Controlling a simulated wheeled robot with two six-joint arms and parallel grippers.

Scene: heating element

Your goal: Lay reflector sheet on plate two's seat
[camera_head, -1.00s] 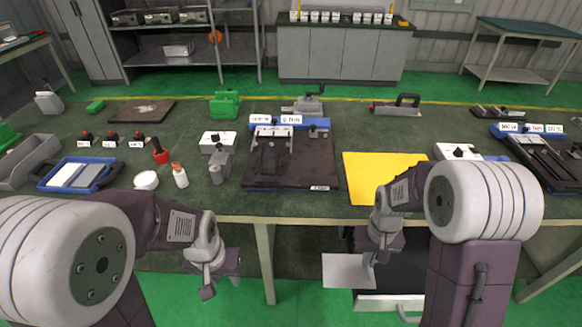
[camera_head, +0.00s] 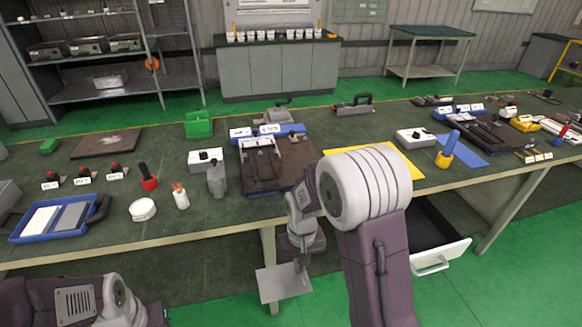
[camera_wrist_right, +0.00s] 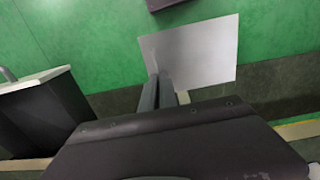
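My right gripper (camera_head: 303,262) is shut on one edge of a thin, plain grey sheet, which I take as the reflector sheet (camera_head: 283,284). It hangs below the table's front edge, clear of the table. In the right wrist view the two fingers (camera_wrist_right: 161,80) are close together at the edge of the sheet (camera_wrist_right: 207,50). A dark plate fixture (camera_head: 275,170) with a blue bar stands mid-table. A similar dark fixture (camera_head: 492,137) with blue labels stands at the right. Their labels are too small to read, so I cannot tell which is plate two. My left gripper is outside the frame.
A yellow mat (camera_head: 400,166), a blue mat (camera_head: 465,150) and a white-topped box (camera_head: 415,138) lie between the fixtures. An open drawer (camera_head: 440,248) juts out below the table, right of my right arm. A blue tray (camera_head: 62,217) stands at the left.

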